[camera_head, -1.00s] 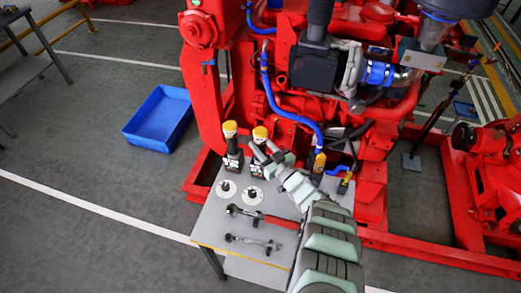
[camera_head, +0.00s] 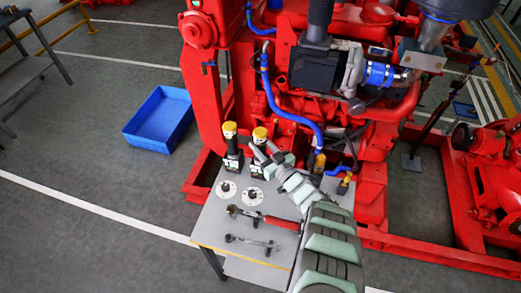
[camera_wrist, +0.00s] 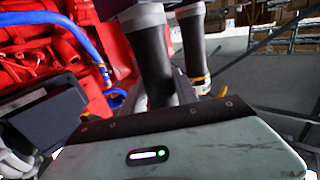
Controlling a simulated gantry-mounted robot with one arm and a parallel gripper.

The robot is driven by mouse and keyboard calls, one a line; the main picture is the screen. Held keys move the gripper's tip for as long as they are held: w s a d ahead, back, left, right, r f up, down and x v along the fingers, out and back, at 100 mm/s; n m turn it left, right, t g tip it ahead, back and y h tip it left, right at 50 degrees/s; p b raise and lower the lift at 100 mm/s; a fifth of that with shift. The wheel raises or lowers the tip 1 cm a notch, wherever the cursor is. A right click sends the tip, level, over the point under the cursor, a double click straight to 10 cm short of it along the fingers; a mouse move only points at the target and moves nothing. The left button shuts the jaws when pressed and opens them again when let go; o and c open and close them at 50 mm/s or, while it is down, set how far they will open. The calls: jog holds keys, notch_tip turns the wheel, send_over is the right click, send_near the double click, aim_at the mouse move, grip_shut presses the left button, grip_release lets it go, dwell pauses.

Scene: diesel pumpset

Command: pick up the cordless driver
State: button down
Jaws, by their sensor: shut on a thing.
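Two upright tools with yellow tops and black bodies stand side by side at the back left of the grey table (camera_head: 240,262). The right one, which I take as the cordless driver (camera_head: 260,134), is at my gripper (camera_head: 262,152). My gripper reaches in from the right and is shut on it, with the fingers hiding part of its body. The left, similar tool (camera_head: 231,142) stands free. A dark shape lies at the top edge there, too cropped to identify.
The red engine (camera_head: 290,120) rises close behind. A blue crate (camera_head: 160,118) sits on the floor at left.

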jog(key=shift+r, duration=0.15)
jog(key=shift+r, duration=0.75)
notch_tip(320, 180, up, 18)
jog(key=p, duration=1.3)
jog(key=shift+r, duration=0.15)
jog(key=c, duration=1.4)
grip_release()
jog(key=shift+c, duration=0.2)
grip_shut()
jog(key=shift+s, duration=0.1)
